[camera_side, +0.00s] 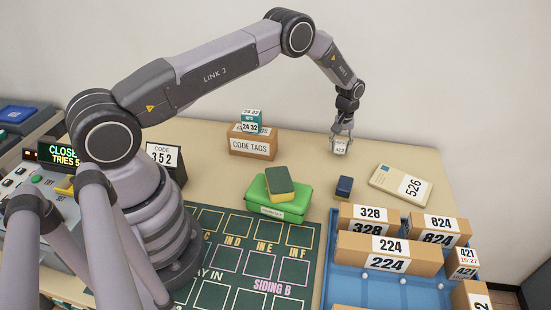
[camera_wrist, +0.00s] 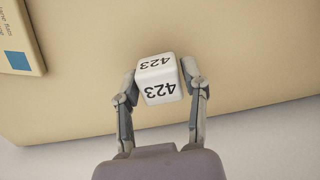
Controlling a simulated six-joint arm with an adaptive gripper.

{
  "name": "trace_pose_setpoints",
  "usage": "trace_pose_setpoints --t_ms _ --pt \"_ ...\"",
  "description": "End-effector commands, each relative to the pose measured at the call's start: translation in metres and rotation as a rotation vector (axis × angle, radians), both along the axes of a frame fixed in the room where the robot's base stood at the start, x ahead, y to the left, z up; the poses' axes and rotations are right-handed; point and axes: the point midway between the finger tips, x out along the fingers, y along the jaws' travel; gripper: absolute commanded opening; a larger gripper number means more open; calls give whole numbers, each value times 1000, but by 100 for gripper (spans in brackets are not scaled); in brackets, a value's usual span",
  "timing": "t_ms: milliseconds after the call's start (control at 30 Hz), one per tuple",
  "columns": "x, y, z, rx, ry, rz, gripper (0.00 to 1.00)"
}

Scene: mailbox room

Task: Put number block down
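The number block is a small white cube marked 423 (camera_wrist: 157,79), and it also shows in the side view (camera_side: 340,148). My gripper (camera_wrist: 159,78) has its two fingers against opposite sides of the block, and in the side view (camera_side: 341,140) it points down near the table's back edge. Whether the block touches the table top is hard to tell from these views.
A tan box marked 526 (camera_side: 400,185) and a small dark blue block (camera_side: 344,187) lie nearby. A blue tray (camera_side: 345,287) holds several numbered boxes. Bare table surrounds the block.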

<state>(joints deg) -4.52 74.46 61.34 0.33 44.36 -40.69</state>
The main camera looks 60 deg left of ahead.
Motion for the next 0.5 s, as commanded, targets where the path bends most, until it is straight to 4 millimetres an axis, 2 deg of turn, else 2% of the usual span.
trace_pose_setpoints --t_ms 33,100,367,500 --pt "0 0 0 0 0 0 54" --pt "0 0 0 0 0 0 62" --pt "0 0 0 0 0 0 62" --pt "0 0 9 0 -1 0 62"
